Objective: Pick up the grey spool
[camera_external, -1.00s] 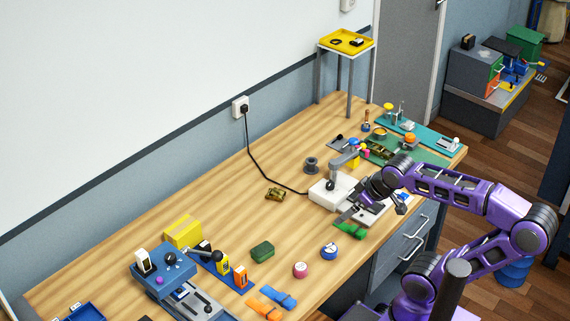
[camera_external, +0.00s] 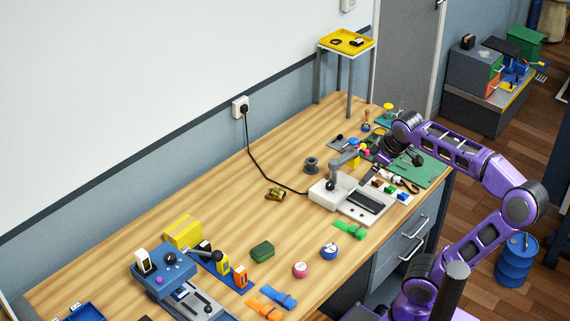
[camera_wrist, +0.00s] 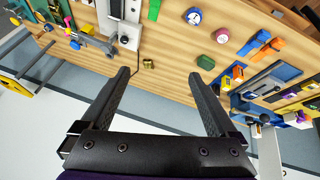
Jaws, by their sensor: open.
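The grey spool (camera_external: 311,165) stands upright on the wooden bench, behind the white sewing-machine-like device, near the wall side in the external view. In the wrist view I cannot make it out clearly; my left finger may cover it. My gripper (camera_external: 398,158) is to the right of the spool, above the right part of the bench, and well apart from it. In the wrist view my gripper (camera_wrist: 159,74) has its two dark fingers wide apart with nothing between them.
The white machine (camera_external: 333,192) stands between the spool and the bench's front edge. A black cord (camera_external: 262,160) runs from the wall socket to it. A gold piece (camera_external: 275,194) lies left of the spool. A yellow tray stand (camera_external: 347,42) rises behind.

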